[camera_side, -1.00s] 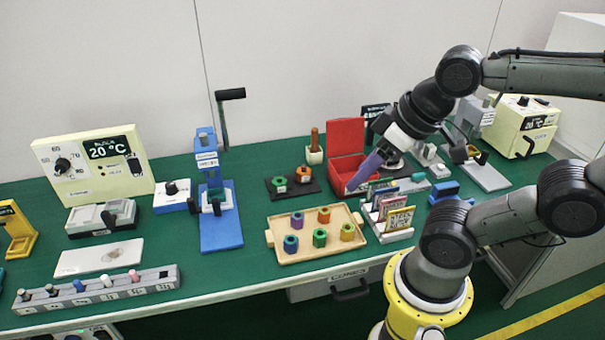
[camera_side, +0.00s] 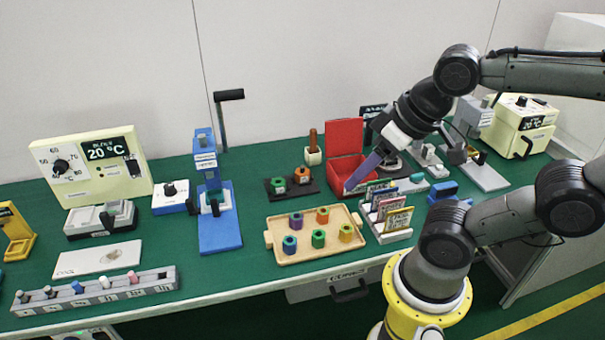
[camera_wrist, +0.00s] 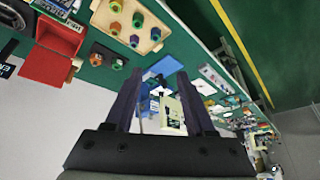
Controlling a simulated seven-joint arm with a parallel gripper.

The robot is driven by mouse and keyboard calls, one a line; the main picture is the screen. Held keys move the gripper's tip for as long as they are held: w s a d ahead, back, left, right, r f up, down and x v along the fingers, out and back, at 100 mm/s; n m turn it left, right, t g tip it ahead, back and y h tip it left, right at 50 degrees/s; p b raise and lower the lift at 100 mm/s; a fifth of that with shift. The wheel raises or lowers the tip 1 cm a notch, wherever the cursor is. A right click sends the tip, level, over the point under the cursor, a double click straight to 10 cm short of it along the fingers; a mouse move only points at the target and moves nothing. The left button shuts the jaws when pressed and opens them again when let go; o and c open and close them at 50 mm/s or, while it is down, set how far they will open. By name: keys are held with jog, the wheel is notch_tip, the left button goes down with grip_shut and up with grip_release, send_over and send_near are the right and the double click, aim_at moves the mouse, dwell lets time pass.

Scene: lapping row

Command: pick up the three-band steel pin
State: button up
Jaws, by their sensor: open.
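A grey pin rack (camera_side: 62,303) stands at the front left of the bench in the side view. It holds several short upright pins, some steel-coloured, one blue (camera_side: 76,286) and one pink (camera_side: 131,277). The bands are too small to read, so I cannot tell which is the three-band steel pin. My gripper (camera_side: 348,188) is far to the right of the rack, above the bench by the open red box. Its two long purple fingers are apart and empty in the wrist view (camera_wrist: 155,78).
A wooden tray (camera_side: 320,254) with several coloured nuts and a card holder (camera_side: 391,237) lie near my gripper. The red box (camera_side: 345,135) has its lid up. A blue press (camera_side: 207,170) with a tall handle and a cream temperature unit (camera_side: 95,190) stand towards the rack.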

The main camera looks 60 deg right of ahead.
jog(key=w+r+m, duration=0.4)
jog(key=w+r, duration=0.1)
jog(key=r, duration=0.1)
jog(key=w+d+r+m+g, duration=0.15)
jog(key=w+d+m, duration=0.45)
jog(key=w, duration=0.6)
jog(key=m+g, duration=0.4)
jog(key=m, duration=0.4)
send_over(303, 166)
notch_tip(303, 166, down, 20)
jog(key=f, duration=0.6)
jog(key=shift+s+d+f, duration=0.15)
jog(key=shift+s+f, duration=0.05)
jog(key=shift+f, duration=0.15)
jog(key=shift+w+f, duration=0.15)
jog(key=shift+f, duration=1.5)
jog(key=shift+w+f, duration=0.15)
jog(key=shift+f, duration=1.45)
jog(key=shift+c, duration=0.3)
